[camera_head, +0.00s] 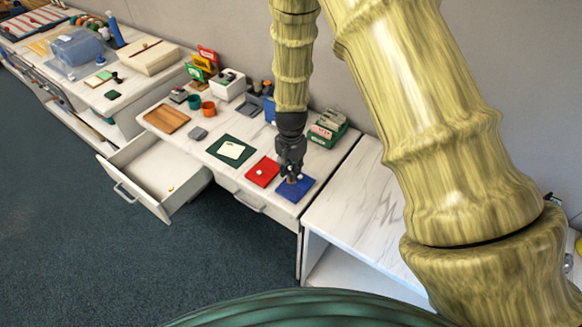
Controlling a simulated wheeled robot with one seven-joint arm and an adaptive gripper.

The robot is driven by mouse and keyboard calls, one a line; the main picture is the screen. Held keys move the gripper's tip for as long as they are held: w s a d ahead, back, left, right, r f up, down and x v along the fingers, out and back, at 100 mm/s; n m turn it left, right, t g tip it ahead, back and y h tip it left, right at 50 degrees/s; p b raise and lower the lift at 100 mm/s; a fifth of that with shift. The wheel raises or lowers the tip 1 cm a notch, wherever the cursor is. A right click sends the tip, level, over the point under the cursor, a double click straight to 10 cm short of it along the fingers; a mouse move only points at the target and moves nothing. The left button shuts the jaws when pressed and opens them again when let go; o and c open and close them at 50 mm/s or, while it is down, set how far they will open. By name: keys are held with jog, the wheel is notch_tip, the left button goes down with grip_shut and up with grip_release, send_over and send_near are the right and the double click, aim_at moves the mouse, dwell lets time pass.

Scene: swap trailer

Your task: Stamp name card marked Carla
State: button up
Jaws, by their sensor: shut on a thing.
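My gripper (290,174) points down over the blue pad (300,191) near the front right of the white desk. It is shut on a small stamp-like object (291,181), mostly hidden by the fingers. I cannot tell whether this object touches the blue pad. A white card (231,151) lies on a dark green mat (213,147), further left. Any name on the card is too small to read.
An open, nearly empty drawer (151,170) juts out at the front left. A wooden tray (166,118), a grey block (198,133), cups (208,109) and a green box (327,127) stand on the desk. A lower white surface (345,205) at the right is mostly clear.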

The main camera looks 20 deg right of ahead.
jog(key=shift+w+f+b, duration=0.15)
jog(key=shift+f+b, duration=0.15)
jog(key=shift+f, duration=0.35)
jog(key=shift+w+f+b, duration=0.15)
jog(key=shift+f+b, duration=0.1)
jog(key=shift+f, duration=0.35)
jog(key=shift+s+f+b, duration=0.25)
jog(key=shift+f+b, duration=0.5)
jog(key=shift+f, duration=0.1)
jog(key=shift+w+f, duration=0.15)
jog(key=shift+f, duration=0.3)
jog(key=shift+r, duration=0.1)
jog(key=shift+f+b, duration=0.4)
jog(key=shift+f, duration=0.1)
jog(key=shift+s+f, duration=0.15)
jog(key=shift+s, duration=0.05)
dwell(1.2)
jog(key=shift+p, duration=0.3)
jog(key=shift+w+r+p, duration=0.1)
jog(key=shift+r+p, duration=2.35)
jog(key=shift+r, duration=1.1)
